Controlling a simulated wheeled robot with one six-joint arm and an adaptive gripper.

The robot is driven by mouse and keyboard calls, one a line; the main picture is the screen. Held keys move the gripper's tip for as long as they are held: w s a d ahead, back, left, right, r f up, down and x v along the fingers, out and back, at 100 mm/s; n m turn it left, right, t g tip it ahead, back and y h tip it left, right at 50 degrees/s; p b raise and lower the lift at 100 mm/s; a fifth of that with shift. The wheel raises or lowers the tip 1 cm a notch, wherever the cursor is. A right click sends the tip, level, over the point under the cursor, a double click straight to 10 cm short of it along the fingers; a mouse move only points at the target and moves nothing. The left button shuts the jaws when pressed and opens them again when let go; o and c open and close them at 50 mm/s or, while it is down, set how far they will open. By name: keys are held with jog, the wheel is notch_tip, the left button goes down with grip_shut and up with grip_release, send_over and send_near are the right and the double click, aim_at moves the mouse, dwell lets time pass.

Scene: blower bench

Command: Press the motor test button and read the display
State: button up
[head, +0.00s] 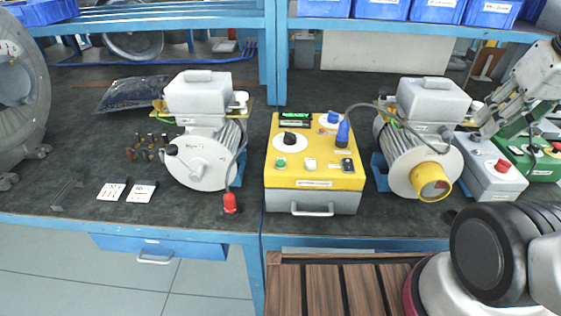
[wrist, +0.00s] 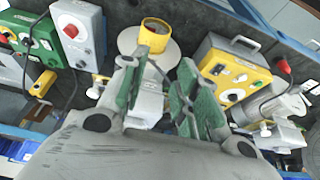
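The yellow-topped test box (head: 316,183) stands mid-bench. At its back edge, a small display (head: 297,115) shows green lettering that seems to read READY. A green button (head: 281,162) and a pale button (head: 310,164) sit near its front, their labels too small to read. The box also shows in the wrist view (wrist: 222,62). A grey motor (head: 408,150) with a yellow end piece (head: 430,181) stands right of it. My gripper (wrist: 165,68) is open and empty, its green-padded fingers apart. In the head view it is at the right, clear of the box.
A second motor (head: 200,161) with a red plug (head: 230,203) stands left of the box. A cable runs from the blue plug (head: 343,132) to the right motor. A grey box with a red button (head: 502,166) and a green box (head: 540,168) stand at right. A shelf overhangs the back.

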grip_shut()
dwell(1.1)
